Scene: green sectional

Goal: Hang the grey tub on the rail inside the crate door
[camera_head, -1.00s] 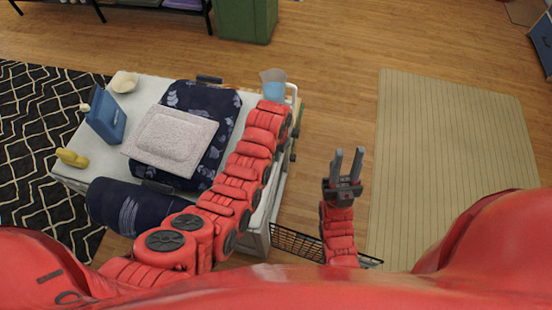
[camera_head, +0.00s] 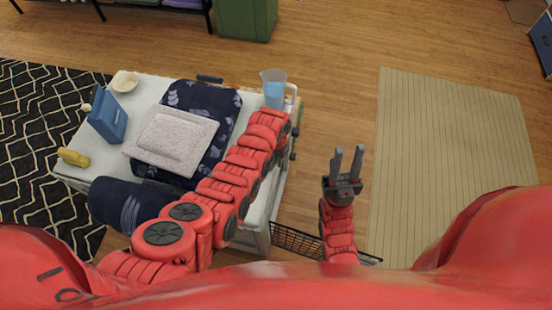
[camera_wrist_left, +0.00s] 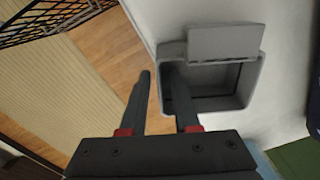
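The grey tub (camera_wrist_left: 252,92), an open box with a flat grey plate along one side, is against a white surface in the left wrist view. I cannot make it out in the head view. My left gripper (camera_wrist_left: 160,72) is open at the tub's near-left side. One finger overlaps the tub's opening and the other is outside, with the side wall between them; contact is unclear. In the head view its fingers are mostly hidden at the white crate's right side. My right gripper (camera_head: 346,163) is open and empty over the floor. A black wire panel (camera_head: 297,243), perhaps the crate door, stands low beside the crate; the rail is not distinguishable.
The beige mat (camera_head: 450,150) at right is clear.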

